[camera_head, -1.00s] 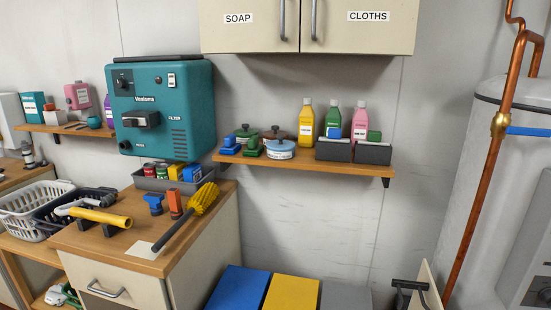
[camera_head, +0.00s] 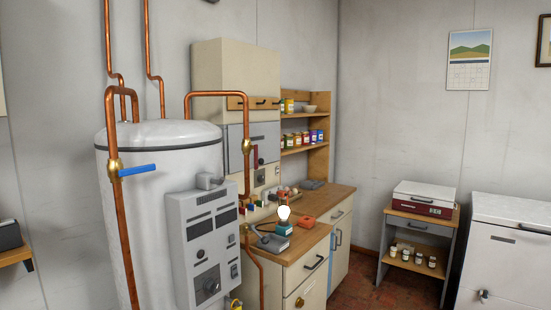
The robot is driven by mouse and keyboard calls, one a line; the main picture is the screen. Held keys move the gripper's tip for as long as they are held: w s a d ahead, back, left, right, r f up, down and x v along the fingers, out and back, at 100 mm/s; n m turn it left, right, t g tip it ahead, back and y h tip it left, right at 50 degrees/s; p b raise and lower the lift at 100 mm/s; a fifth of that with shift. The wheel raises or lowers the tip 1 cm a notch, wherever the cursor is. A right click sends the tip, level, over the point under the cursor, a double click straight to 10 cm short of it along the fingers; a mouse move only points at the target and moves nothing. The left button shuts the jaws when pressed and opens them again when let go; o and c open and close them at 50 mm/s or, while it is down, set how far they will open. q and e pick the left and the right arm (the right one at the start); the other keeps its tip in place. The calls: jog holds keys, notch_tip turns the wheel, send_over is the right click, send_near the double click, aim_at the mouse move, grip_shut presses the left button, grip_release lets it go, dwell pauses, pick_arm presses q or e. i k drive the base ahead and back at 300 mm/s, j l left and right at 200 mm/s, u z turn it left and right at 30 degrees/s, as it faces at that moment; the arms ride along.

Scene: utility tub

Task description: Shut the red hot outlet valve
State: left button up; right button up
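A white cylindrical water heater (camera_head: 165,160) stands left of centre. A copper pipe (camera_head: 123,225) in front of its left side carries a brass valve body with a blue lever (camera_head: 137,170), which points sideways to the right. A second copper pipe right of the heater carries another brass valve body (camera_head: 247,146). A narrow dark red piece (camera_head: 255,157) shows just right of that body; it may be the red lever, but it is too small to tell its angle. Neither of my grippers is in view.
A grey control box (camera_head: 205,245) is fixed to the heater's front. A wooden-topped counter (camera_head: 325,205) with a lit bulb (camera_head: 284,213) stands to its right. Red-brown floor (camera_head: 375,297) shows clear beyond it. A small side table (camera_head: 418,228) and a white chest (camera_head: 510,245) stand at right.

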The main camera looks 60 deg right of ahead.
aim_at(256, 157)
jog(key=l+z, duration=0.1)
jog(key=z, duration=0.3)
jog(key=l+z, duration=0.1)
jog(key=z, duration=0.35)
jog(key=i+z, duration=0.1)
jog(key=z, duration=0.3)
jog(key=l+z, duration=0.15)
jog(key=z, duration=0.25)
jog(key=i+z, duration=0.1)
jog(key=i+l, duration=0.05)
jog(key=i, duration=0.05)
